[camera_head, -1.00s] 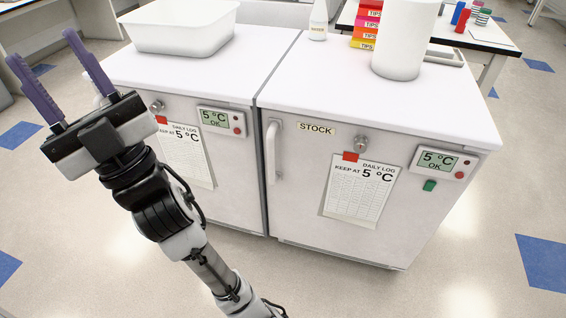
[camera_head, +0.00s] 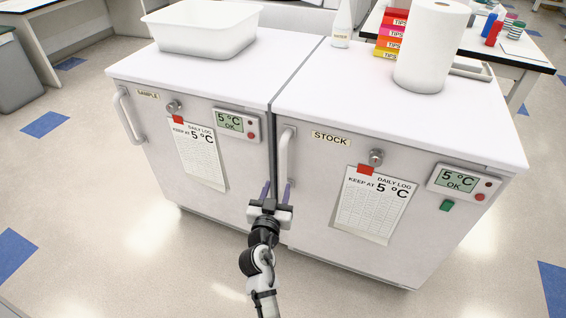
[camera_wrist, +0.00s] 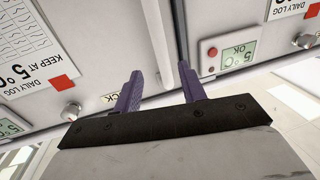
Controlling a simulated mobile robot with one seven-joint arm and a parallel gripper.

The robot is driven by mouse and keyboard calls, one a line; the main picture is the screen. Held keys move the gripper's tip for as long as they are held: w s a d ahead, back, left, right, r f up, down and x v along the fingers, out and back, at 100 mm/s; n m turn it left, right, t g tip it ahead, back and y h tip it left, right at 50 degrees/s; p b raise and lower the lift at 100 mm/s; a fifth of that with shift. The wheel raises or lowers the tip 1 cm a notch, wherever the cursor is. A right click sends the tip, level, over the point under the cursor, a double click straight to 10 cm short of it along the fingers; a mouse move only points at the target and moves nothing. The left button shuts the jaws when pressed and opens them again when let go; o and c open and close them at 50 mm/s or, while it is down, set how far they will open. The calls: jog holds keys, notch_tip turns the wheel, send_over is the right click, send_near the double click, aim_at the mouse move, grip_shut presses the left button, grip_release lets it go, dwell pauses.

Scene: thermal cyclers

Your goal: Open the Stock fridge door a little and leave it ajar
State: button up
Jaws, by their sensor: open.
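The Stock fridge (camera_head: 325,225) is the right of two white under-counter fridges, and its door looks shut. Its vertical white handle (camera_head: 284,152) is at the door's left edge, beside the STOCK label (camera_head: 331,138). My gripper (camera_head: 276,190) is open, its purple fingers pointing up toward the lower part of this handle. In the wrist view the fingers (camera_wrist: 160,90) are spread, with the pale handle (camera_wrist: 157,40) running toward the gap between them. I cannot tell whether they touch it. The label is partly hidden there by a finger.
The Sample fridge (camera_head: 225,180) stands close on the left with its own handle (camera_head: 128,116). A white tub (camera_head: 200,40), a bottle (camera_head: 342,25) and a paper roll (camera_head: 430,50) stand on top. The floor in front (camera_head: 120,260) is clear.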

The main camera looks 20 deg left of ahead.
aim_at(282, 167)
jog(key=w, duration=0.3)
jog(key=w+a+p, duration=0.1)
jog(key=w, duration=0.3)
jog(key=w+p, duration=0.1)
jog(key=w, duration=0.2)
jog(key=shift+w+a, duration=0.2)
jog(key=shift+a, duration=0.2)
grip_shut()
